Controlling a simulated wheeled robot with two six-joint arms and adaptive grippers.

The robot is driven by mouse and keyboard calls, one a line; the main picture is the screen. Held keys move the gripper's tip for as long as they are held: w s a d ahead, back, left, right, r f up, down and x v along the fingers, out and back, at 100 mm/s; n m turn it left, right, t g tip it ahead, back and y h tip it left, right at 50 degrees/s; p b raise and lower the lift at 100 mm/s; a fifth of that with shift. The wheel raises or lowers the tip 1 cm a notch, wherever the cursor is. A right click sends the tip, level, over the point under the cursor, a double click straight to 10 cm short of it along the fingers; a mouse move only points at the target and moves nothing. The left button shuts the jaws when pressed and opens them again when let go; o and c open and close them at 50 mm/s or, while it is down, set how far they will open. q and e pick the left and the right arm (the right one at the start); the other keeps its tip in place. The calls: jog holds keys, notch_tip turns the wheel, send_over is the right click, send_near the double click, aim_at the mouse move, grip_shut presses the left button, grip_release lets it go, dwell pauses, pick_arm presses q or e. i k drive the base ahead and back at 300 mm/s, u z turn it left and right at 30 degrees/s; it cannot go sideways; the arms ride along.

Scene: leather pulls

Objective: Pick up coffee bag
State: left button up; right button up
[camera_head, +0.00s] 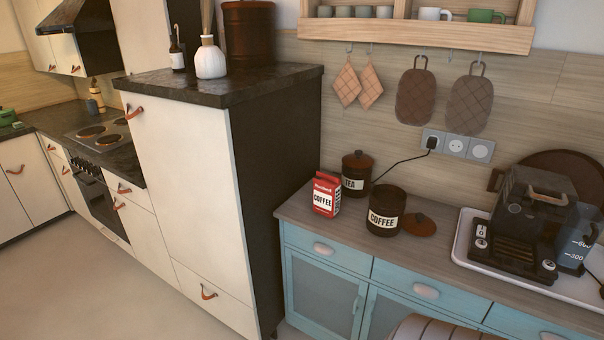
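The coffee bag (326,196) is a small red and white packet marked COFFEE. It stands upright near the left end of the wooden counter top (345,230) on the blue cabinet. A dark canister (384,211) labelled COFFEE stands to its right, and its brown lid (420,225) lies beside it. A closed TEA canister (356,174) with a brown lid stands behind the bag. Neither of my grippers is in view.
A tall cream and black cabinet (285,150) rises left of the counter. A white tray (462,240) with a coffee machine (520,220) and jug is at right. A power cord (405,160) runs from the wall socket. A brown ribbed rounded thing (440,329) shows at the bottom edge.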

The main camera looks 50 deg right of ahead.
aim_at(327, 187)
jog(key=u, duration=0.1)
jog(key=i, duration=1.25)
jog(key=z, duration=0.65)
jog(key=i, duration=0.8)
jog(key=z, duration=0.8)
